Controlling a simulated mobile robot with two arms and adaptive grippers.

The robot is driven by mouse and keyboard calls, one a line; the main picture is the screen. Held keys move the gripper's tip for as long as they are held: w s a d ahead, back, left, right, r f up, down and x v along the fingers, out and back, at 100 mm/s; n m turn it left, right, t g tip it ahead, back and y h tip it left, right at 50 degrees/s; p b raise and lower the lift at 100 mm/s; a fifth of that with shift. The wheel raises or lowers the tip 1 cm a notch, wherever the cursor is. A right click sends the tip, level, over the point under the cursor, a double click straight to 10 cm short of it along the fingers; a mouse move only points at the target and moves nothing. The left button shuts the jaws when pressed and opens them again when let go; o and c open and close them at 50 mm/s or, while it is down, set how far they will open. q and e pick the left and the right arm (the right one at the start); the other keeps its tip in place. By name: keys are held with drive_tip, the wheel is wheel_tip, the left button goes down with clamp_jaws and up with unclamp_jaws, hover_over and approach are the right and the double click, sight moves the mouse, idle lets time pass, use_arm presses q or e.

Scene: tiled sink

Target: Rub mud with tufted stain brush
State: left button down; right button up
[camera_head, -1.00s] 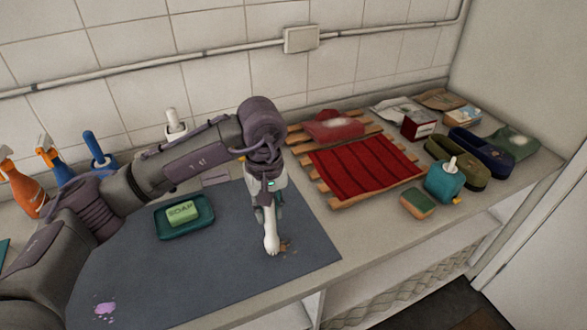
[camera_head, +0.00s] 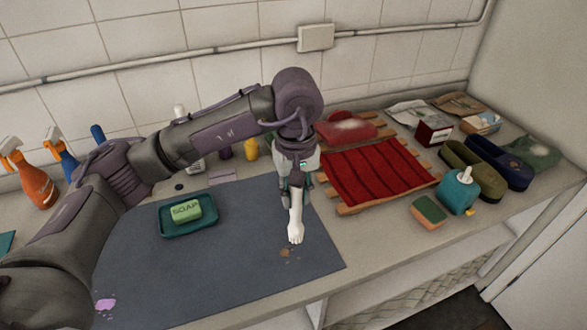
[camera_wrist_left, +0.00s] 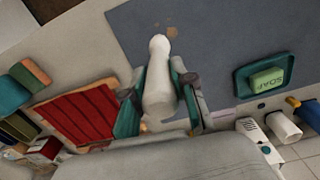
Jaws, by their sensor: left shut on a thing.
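My left gripper (camera_head: 296,186) is shut on a white brush (camera_head: 296,222) and holds it pointing down over the right part of the grey mat (camera_head: 235,255). In the left wrist view the brush (camera_wrist_left: 159,75) sits between the two green-sided fingers (camera_wrist_left: 160,103). A small brown mud stain (camera_head: 286,253) is on the mat just below and left of the brush tip in the head view; it also shows in the left wrist view (camera_wrist_left: 171,30). Whether the brush touches the mat is unclear. My right gripper is not in view.
A green soap dish (camera_head: 188,222) with soap is on the mat. A purple stain (camera_head: 105,304) is at the mat's left. A red cloth (camera_head: 378,172) on a wooden rack, a sponge (camera_head: 429,210) and a teal bottle (camera_head: 458,190) stand right. Spray bottles (camera_head: 30,178) stand left.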

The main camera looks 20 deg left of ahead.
use_arm(q)
drive_tip(key=r, duration=0.1)
drive_tip(key=r+p, duration=0.1)
drive_tip(key=r, duration=0.1)
drive_tip(key=shift+w+d+r, duration=0.1)
drive_tip(key=shift+w+d, duration=0.1)
drive_tip(key=shift+s+a+r, duration=0.1)
drive_tip(key=shift+r, duration=0.1)
idle(0.6)
